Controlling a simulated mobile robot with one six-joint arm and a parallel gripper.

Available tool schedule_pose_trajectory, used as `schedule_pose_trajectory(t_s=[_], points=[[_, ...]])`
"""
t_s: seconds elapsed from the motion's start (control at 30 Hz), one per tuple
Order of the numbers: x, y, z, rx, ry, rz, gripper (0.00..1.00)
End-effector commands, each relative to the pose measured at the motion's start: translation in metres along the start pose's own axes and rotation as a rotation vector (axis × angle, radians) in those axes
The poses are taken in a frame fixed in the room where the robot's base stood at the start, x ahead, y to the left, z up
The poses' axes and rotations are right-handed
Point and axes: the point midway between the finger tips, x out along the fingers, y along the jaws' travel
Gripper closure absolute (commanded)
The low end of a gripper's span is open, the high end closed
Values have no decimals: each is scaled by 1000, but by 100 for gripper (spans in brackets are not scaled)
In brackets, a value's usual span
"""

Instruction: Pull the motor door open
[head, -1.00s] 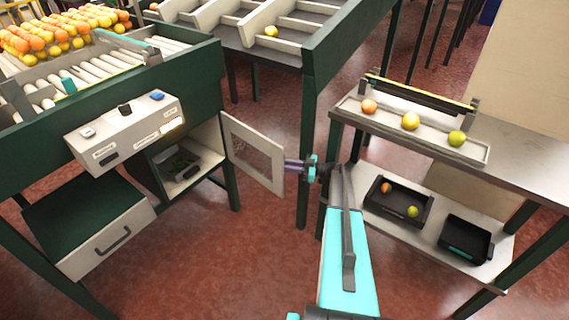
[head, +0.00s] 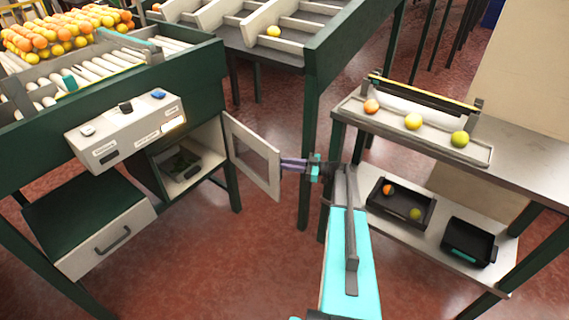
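The motor door (head: 252,155), a pale panel with a window, stands swung well open on its left-hand hinge beside the motor compartment (head: 205,168). Dark parts (head: 180,163) show inside the compartment. My gripper (head: 287,164) is at the right edge of the door, its purple fingers pointing left. The fingertips are at or just behind the door's edge. I cannot tell whether they touch or grip it, nor how far apart they are.
A control box (head: 125,130) with buttons sits above the compartment. A drawer (head: 108,240) is at lower left. On the right, a shelf table (head: 520,155) holds fruit in a tray (head: 350,105) and black bins (head: 400,220) below. Red floor is free in front.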

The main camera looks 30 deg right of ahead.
Motion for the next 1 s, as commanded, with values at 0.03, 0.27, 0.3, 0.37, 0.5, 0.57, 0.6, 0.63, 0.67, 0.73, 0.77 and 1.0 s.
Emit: schedule_pose_trajectory(t_s=[0.03,0.27,0.3,0.37,0.5,0.57,0.6,0.63,0.67,0.73,0.77,1.0], points=[[-2,-7,0,0,0,0,81],[-9,-28,-3,0,0,0,81],[-11,-31,-3,0,0,0,81],[-13,-37,-4,0,0,0,81],[-17,-49,-5,0,0,1,81],[-19,-54,-6,0,0,1,81],[-20,-58,-6,0,0,1,81],[-21,-61,-6,0,0,1,81],[-22,-63,-6,0,0,1,81],[-24,-70,-7,-1,-1,1,81],[-25,-72,-7,-1,-1,1,81],[-33,-94,-9,-1,-1,2,81]])
